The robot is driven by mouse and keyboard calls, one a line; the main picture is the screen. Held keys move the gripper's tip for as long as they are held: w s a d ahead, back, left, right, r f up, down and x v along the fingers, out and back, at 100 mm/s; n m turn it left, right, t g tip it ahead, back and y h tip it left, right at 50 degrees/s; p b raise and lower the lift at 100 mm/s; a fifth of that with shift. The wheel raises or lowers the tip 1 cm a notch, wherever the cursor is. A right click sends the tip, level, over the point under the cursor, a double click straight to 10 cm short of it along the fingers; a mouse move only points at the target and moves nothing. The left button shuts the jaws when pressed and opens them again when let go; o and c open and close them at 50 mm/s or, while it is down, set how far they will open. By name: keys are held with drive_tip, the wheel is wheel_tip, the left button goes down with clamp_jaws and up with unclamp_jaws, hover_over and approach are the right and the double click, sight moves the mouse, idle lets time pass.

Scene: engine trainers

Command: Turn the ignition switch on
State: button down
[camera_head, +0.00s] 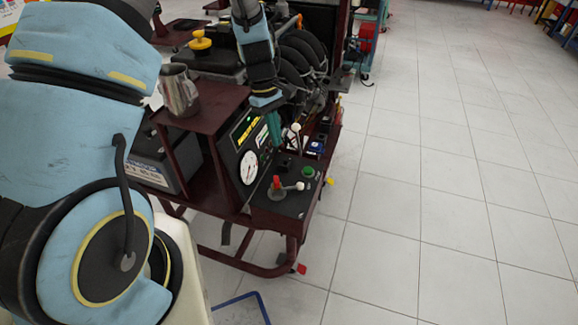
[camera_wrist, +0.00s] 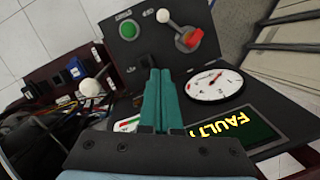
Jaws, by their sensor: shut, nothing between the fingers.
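The trainer's black control panel (camera_head: 283,202) shows in both views. It carries a green button (camera_wrist: 128,30), a lever with a white ball (camera_wrist: 163,16) and a red handle (camera_wrist: 189,39). A small dark fitting (camera_wrist: 146,61) lies just beyond my fingertips, partly hidden by them. I cannot tell for certain which control is the ignition switch. My gripper (camera_wrist: 160,72) has its teal fingers shut together and empty, pointing at the panel. In the head view my gripper (camera_head: 275,136) is in front of the gauge panel, above the controls.
A round white gauge (camera_wrist: 214,84) and a lit display (camera_wrist: 242,130) reading "FAULT" are right of my fingers. Another white-ball lever (camera_wrist: 91,88) stands to the left. A metal pitcher (camera_head: 179,91) rests on the trainer's shelf. Tiled floor to the right is clear.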

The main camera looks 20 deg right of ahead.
sight(285, 190)
drive_tip(key=p+x, duration=0.2)
drive_tip(key=x, duration=0.8)
drive_tip(key=shift+s+a, duration=0.1)
drive_tip(key=shift+s, duration=0.05)
drive_tip(key=shift+s+d+r+p, duration=0.1)
drive_tip(key=shift+s+d+p, duration=0.15)
drive_tip(key=shift+s+p, duration=0.25)
drive_tip(key=shift+s+d+r+p, duration=0.1)
drive_tip(key=shift+s+d+p, duration=0.15)
drive_tip(key=shift+s, duration=0.45)
drive_tip(key=shift+s+d+f, duration=0.2)
drive_tip(key=shift+s+f, duration=0.05)
drive_tip(key=shift+s, duration=0.35)
